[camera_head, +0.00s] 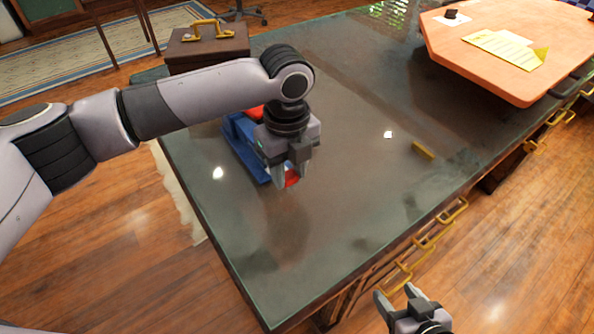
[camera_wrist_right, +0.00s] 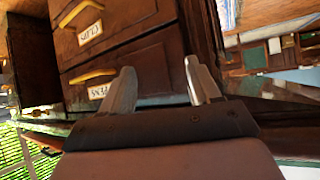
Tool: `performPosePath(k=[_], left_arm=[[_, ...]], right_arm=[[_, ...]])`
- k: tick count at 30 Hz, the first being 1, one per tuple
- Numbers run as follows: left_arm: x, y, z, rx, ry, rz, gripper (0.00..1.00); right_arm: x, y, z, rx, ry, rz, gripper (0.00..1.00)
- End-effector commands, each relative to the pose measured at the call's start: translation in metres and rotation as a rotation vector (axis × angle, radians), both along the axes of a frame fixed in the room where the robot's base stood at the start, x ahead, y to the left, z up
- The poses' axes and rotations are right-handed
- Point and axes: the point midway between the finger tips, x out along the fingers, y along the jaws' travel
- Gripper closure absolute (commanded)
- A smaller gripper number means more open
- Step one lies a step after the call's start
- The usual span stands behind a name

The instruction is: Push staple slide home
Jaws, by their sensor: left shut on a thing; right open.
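A blue stapler-like body (camera_head: 240,146) with red parts lies on the dark glossy desk top, partly hidden behind my left arm and hand. My left gripper (camera_head: 290,178) points down at its near right end. It is shut on a small red piece (camera_head: 292,176) there; the fingers hide how this piece joins the blue body. My right gripper (camera_head: 396,294) is open and empty, off the desk's front edge. In the right wrist view its fingers (camera_wrist_right: 160,72) stand apart with drawer fronts behind them. A small yellow bar (camera_head: 422,151) lies on the desk to the right.
The desk top (camera_head: 340,210) is clear around the stapler. A brown case (camera_head: 206,50) with a gold handle stands at the back left. An orange board (camera_head: 510,75) with yellow paper lies at the far right. Labelled drawers with gold handles (camera_wrist_right: 92,75) line the desk's front.

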Motion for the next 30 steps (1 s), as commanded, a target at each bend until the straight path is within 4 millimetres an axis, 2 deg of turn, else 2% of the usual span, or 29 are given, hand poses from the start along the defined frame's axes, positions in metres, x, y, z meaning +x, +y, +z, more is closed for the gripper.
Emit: performPosePath(k=[10,11,13,23,26,30], left_arm=[[0.005,0.004,0.0,0.001,-0.001,0.001,1.0],[0.005,0.004,0.0,0.001,-0.001,0.001,0.61],[0.005,0.004,0.0,0.001,-0.001,0.001,0.39],[0.005,0.004,0.002,0.001,-0.001,0.0,0.38],[0.005,0.003,0.013,-0.002,-0.003,0.0,0.38],[0.005,0.003,0.037,-0.002,-0.003,0.0,0.38]], right_arm=[[-0.002,-0.004,-0.002,-0.009,0.007,-0.006,0.38],[-0.003,-0.004,-0.002,-0.009,0.007,-0.006,0.38],[-0.003,-0.004,-0.002,-0.009,0.009,-0.006,0.38],[-0.004,-0.004,-0.002,-0.009,0.011,-0.005,0.38],[-0.004,-0.004,-0.001,-0.009,0.011,-0.005,0.38],[-0.004,-0.004,0.002,-0.009,0.008,-0.004,0.38]])
